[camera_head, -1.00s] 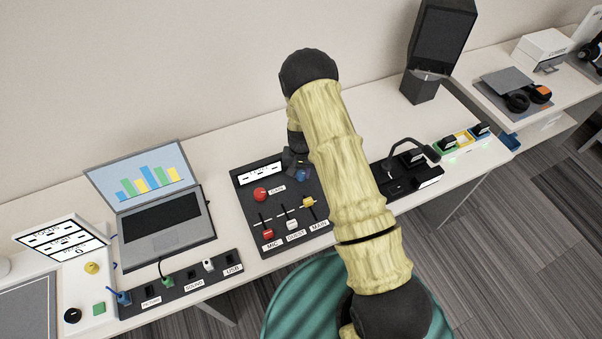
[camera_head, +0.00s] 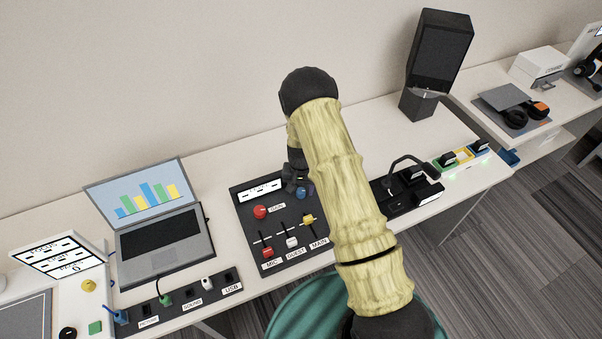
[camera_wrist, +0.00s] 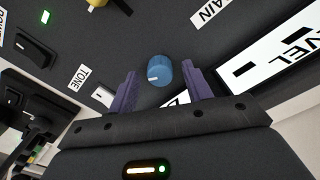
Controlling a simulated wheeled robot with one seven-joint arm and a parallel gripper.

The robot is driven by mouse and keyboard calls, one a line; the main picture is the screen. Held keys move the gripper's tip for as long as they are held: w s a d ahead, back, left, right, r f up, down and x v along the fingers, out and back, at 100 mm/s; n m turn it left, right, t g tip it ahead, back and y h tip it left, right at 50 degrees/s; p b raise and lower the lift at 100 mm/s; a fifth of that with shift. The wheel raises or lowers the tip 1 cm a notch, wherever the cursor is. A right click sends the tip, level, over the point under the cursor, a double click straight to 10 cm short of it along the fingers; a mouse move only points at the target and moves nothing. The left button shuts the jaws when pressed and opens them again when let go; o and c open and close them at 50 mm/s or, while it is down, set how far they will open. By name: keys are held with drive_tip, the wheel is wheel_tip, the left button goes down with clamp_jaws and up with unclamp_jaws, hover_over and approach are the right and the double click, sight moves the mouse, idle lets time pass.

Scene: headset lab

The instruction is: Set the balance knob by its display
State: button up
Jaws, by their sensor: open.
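A blue knob (camera_wrist: 159,72) with a white pointer mark stands on a dark control panel, and it also shows in the head view (camera_head: 301,193). My gripper (camera_wrist: 161,75) is open, with its purple fingers on either side of the knob in the wrist view. I cannot tell whether they touch it. A white display strip (camera_wrist: 285,58) with dark dashes and the letters "VEL" is at the right. The panel's display (camera_head: 260,190) is too small to read in the head view. A label by the knob is mostly hidden by a finger.
The panel holds a red knob (camera_head: 260,212) and red, white and yellow sliders (camera_head: 308,219). The desk between panel and monitor is clear.

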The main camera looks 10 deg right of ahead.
sight(301, 191)
wheel_tip(301, 191, up, 17)
drive_tip(key=b, duration=0.3)
idle(0.6)
drive_tip(key=s+d+r+n+t, duration=0.1)
drive_tip(key=s+r, duration=0.3)
drive_tip(key=s, duration=0.6)
drive_tip(key=s+d+r+n+t, duration=0.1)
drive_tip(key=s+d+r, duration=0.3)
drive_tip(key=s, duration=0.7)
drive_tip(key=shift+s+r+n+t, duration=0.15)
drive_tip(key=shift+r+n+t, duration=0.15)
drive_tip(key=shift+r+n, duration=0.25)
drive_tip(key=shift+f, duration=0.1)
